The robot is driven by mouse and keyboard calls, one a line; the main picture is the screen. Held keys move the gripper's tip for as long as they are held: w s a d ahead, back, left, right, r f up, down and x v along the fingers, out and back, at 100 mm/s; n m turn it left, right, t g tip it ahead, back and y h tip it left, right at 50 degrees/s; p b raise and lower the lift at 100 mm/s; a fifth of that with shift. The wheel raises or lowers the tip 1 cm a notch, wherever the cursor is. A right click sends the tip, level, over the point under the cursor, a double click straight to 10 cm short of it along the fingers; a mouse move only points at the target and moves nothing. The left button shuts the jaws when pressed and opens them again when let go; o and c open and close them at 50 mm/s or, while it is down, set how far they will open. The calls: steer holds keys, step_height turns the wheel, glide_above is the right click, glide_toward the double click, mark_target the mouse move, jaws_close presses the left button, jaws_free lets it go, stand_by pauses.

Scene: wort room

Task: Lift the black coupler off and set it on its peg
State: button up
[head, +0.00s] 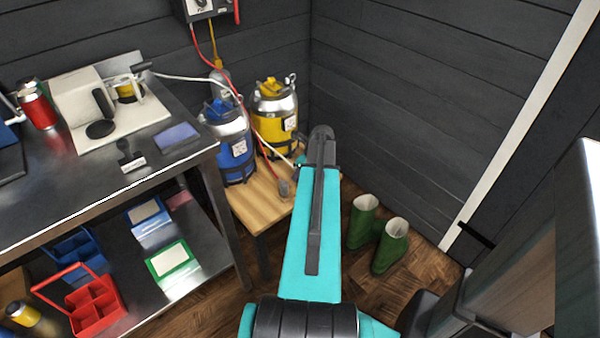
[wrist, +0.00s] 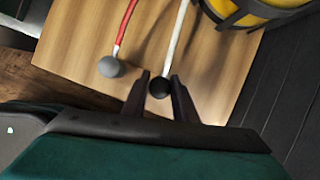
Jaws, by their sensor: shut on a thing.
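The black coupler (wrist: 159,88) shows in the wrist view as a dark round end on a white hose (wrist: 178,35). It sits between the two fingers of my gripper (wrist: 160,80), which is shut on it. The wooden bench top lies behind it; I cannot tell whether the coupler touches the wood. In the head view my arm hides the coupler and most of the gripper; the white hose (head: 190,78) runs down toward it. I cannot make out its peg in either view.
A grey round end (wrist: 111,67) of a red hose lies left of my gripper on the wooden bench (head: 255,200). A blue keg (head: 228,135) and a yellow keg (head: 275,112) stand behind. A steel counter (head: 85,195) is left; green boots (head: 390,250) stand right.

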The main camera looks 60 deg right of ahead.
steer(key=shift+f+p, duration=0.35)
steer(key=shift+f, duration=0.15)
stand_by(1.4)
steer(key=o, duration=1.7)
steer(key=shift+r, duration=0.2)
steer(key=shift+r+p, duration=2.75)
steer(key=shift+r, duration=0.6)
steer(key=shift+s, duration=0.15)
